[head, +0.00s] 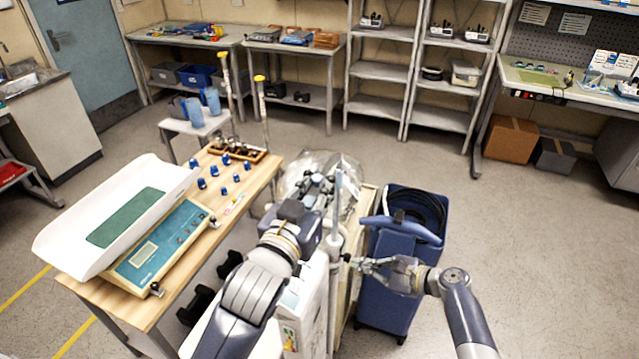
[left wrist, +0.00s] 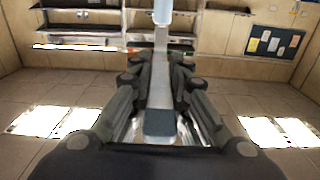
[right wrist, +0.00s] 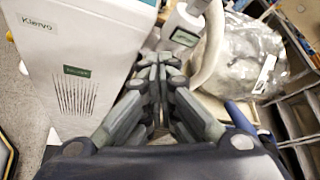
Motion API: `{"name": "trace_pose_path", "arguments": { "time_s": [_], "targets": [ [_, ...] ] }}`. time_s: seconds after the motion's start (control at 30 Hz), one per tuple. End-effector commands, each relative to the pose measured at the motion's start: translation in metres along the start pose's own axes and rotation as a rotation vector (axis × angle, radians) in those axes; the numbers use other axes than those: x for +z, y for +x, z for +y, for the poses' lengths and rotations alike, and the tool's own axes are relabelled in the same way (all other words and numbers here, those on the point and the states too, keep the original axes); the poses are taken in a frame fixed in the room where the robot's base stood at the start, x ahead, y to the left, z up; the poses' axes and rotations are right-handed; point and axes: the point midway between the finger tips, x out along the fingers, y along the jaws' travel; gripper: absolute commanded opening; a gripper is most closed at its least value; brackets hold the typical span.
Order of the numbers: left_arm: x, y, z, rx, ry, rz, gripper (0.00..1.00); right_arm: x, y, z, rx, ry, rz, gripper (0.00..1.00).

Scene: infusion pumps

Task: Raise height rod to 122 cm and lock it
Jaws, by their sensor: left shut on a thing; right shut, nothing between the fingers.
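The height rod (head: 337,207) stands upright beside a white machine housing (head: 312,300). My left gripper (head: 326,186) is at the rod's upper part. In the left wrist view the left fingers (left wrist: 158,85) are shut on a grey bar of the rod (left wrist: 161,92), with a pale blue piece (left wrist: 162,12) above it. My right gripper (head: 352,262) is shut and empty, close beside the lower column. In the right wrist view its fingertips (right wrist: 160,62) are just below a white collar with a dark label window (right wrist: 185,37); contact is unclear. No height reading is legible.
A blue cart (head: 388,290) with a black coiled hose stands right of the column. A clear plastic bag (head: 312,165) lies behind. A wooden table (head: 262,178) with a baby scale (head: 160,245) is at left. The floor at right is open.

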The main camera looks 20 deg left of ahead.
Motion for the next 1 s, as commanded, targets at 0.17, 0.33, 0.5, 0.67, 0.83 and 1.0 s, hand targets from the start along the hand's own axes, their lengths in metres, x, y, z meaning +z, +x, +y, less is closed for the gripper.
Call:
{"name": "trace_pose_path", "arguments": {
  "time_s": [0.17, 0.33, 0.5, 0.67, 0.83, 1.0],
  "targets": [
    [-0.001, 0.000, -0.001, -0.001, 0.000, 0.004, 0.00, 0.010, 0.017, -0.001, -0.001, 0.001, -0.001, 0.00],
    [-0.001, 0.000, -0.001, -0.001, 0.000, 0.004, 0.00, 0.013, 0.024, 0.000, 0.000, 0.001, 0.000, 0.00],
    [-0.001, 0.000, -0.001, -0.001, 0.000, 0.004, 0.00, 0.013, 0.025, -0.001, -0.001, 0.000, 0.001, 0.00],
    [-0.001, 0.000, -0.001, -0.001, 0.000, 0.004, 0.00, 0.013, 0.025, -0.001, -0.001, 0.000, 0.001, 0.00],
    [-0.001, 0.000, -0.001, -0.001, 0.000, 0.004, 0.00, 0.013, 0.025, -0.001, -0.001, 0.000, 0.001, 0.00],
    [-0.002, 0.000, 0.000, -0.001, 0.000, 0.004, 0.00, 0.011, 0.026, -0.002, -0.001, 0.000, 0.001, 0.00]
  ]
}}
